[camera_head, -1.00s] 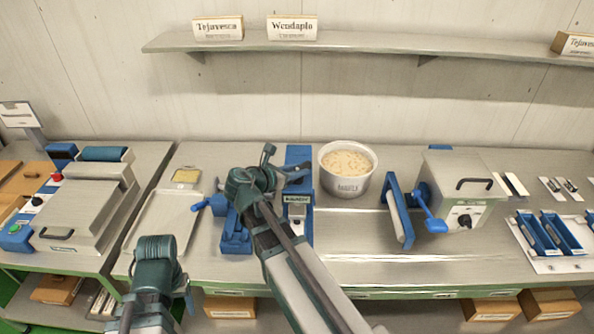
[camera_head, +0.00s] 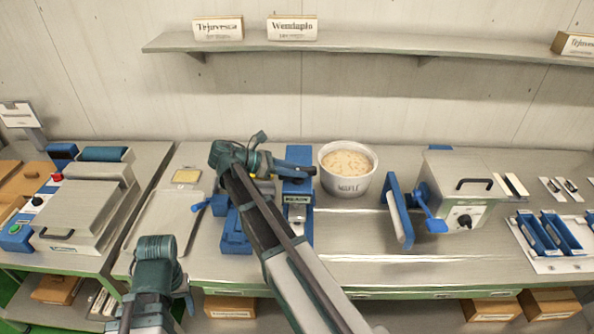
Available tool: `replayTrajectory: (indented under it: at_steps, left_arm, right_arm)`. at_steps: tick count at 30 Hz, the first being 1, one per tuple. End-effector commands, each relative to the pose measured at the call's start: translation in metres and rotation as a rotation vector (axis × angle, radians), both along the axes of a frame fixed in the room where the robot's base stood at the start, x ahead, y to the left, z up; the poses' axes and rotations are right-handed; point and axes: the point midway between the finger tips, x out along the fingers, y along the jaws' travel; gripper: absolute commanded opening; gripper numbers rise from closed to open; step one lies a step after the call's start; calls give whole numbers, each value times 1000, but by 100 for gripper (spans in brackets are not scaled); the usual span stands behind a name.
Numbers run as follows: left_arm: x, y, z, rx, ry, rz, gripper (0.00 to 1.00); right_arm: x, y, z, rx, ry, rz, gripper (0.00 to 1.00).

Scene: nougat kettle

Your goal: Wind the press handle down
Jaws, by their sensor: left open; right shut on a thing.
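The press (camera_head: 299,213) is a blue upright frame with a pale label plate, standing on the bench in the middle. My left gripper (camera_head: 187,294) is open and empty, low at the front left, well away from the press.
A white tub (camera_head: 348,170) of pale mass stands just right of the press. A tray (camera_head: 163,221) and a blue scraper (camera_head: 203,204) lie to the left. A grey box machine (camera_head: 459,185) with a blue lever is further right.

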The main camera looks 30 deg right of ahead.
Motion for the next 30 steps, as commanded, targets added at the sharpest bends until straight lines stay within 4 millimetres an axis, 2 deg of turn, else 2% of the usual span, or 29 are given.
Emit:
replayTrajectory:
  at_steps: [10,27,28,30]
  left_arm:
    - [0,0,0,0,0,0,62]
    - [0,0,0,0,0,0,62]
    - [0,0,0,0,0,0,62]
    - [0,0,0,0,0,0,62]
  right_arm:
    - [2,0,0,2,0,-134,0]
    - [0,0,0,2,-1,-158,0]
    - [0,0,0,2,-1,-158,33]
    - [0,0,0,2,-1,-158,45]
